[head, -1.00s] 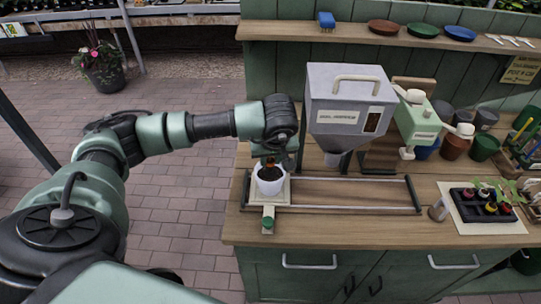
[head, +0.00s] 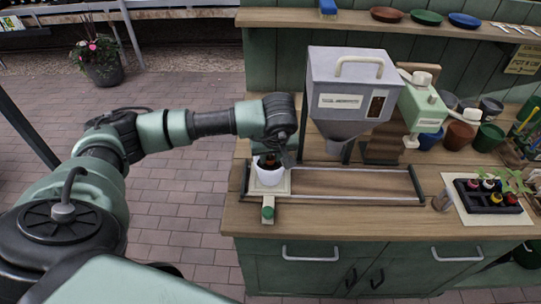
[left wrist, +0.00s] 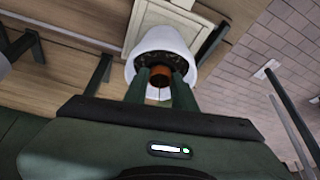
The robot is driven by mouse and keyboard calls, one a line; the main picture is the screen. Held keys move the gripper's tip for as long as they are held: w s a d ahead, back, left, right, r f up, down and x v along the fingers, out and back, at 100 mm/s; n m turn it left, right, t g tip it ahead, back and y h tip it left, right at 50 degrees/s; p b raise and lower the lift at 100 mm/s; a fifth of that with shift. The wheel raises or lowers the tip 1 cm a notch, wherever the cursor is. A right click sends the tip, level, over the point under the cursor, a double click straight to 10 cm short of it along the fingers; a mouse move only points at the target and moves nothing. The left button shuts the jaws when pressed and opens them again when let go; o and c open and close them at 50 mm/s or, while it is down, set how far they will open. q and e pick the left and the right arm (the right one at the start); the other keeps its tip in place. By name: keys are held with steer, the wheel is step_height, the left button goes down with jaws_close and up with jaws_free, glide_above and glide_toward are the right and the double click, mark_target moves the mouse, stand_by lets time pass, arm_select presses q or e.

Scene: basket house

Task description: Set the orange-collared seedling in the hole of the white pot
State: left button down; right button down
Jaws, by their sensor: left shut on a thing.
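The white pot (head: 268,177) stands upright on a pale square plate at the left end of the bench rails. My left gripper (head: 270,160) is over the pot, pointing down, shut on the orange-collared seedling (head: 267,163). In the left wrist view, the orange collar (left wrist: 160,76) sits between the two fingers (left wrist: 160,88), in front of the white pot (left wrist: 164,40). Dark soil shows inside the rim. The collar overlaps the pot's mouth; whether it touches the soil or hole I cannot tell. The seedling's leaves are hidden. My right gripper is out of view.
A grey hopper (head: 346,88) stands right of the pot, with a green dispenser (head: 421,107) beyond it. The metal rails (head: 345,200) run right from the pot. A black tray (head: 466,196) with several seedlings lies at the right. Bare wood lies along the bench front.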

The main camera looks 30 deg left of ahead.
arm_select(q)
steer(key=c, duration=1.1)
jaws_free()
steer(key=shift+o, duration=0.2)
steer(key=shift+r, duration=0.1)
steer(key=shift+d+r, duration=0.15)
steer(key=shift+r, duration=0.15)
steer(key=b+v, duration=0.2)
steer(key=v, duration=0.5)
steer(key=shift+s+f, duration=0.1)
steer(key=shift+s, duration=0.05)
